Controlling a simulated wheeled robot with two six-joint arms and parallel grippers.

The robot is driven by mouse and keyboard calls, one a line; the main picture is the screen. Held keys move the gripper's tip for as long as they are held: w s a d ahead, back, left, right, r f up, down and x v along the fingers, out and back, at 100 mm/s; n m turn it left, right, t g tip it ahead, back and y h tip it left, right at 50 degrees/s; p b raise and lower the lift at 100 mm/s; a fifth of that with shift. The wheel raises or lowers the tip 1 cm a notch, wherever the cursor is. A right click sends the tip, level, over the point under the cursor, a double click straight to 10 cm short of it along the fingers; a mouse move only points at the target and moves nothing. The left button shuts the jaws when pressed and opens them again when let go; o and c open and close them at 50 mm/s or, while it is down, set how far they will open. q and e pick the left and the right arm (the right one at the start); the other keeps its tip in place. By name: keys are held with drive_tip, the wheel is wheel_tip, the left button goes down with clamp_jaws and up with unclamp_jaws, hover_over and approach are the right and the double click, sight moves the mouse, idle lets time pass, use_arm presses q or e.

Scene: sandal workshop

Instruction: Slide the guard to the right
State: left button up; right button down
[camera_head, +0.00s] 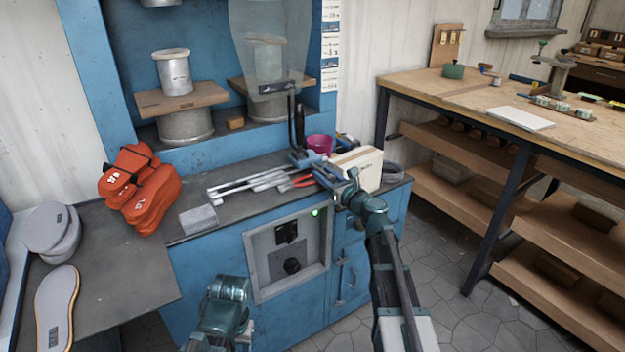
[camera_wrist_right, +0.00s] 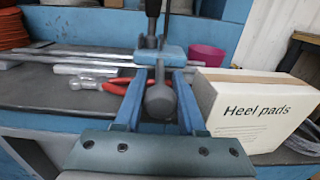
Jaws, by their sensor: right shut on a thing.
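The guard (camera_head: 270,45) is a clear, smoky panel hanging in front of the right part of the blue machine's opening in the head view. A dark bracket sits at its lower edge, and a black handle hangs below it. My right gripper (camera_head: 303,157) is at the lower end of this handle, above the bench top. In the right wrist view, my right gripper (camera_wrist_right: 160,95) is shut on the grey knob (camera_wrist_right: 160,101) of the handle, between its blue fingers. Of my left arm, only teal links show at the bottom of the head view; its fingers are not visible.
A "Heel pads" box (camera_wrist_right: 245,110) stands close right of my right gripper. A magenta cup (camera_head: 320,144), red-handled pliers (camera_head: 302,181) and metal rods (camera_head: 250,183) lie around it. Spools (camera_head: 174,72) stand inside the machine. Orange bundles (camera_head: 140,190) lie to the left.

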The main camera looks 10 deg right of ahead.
drive_tip(key=shift+w+d, duration=0.1)
drive_tip(key=shift+d, duration=0.2)
drive_tip(key=c, duration=0.5)
unclamp_jaws()
drive_tip(key=v, duration=1.4)
drive_tip(key=shift+w, duration=0.1)
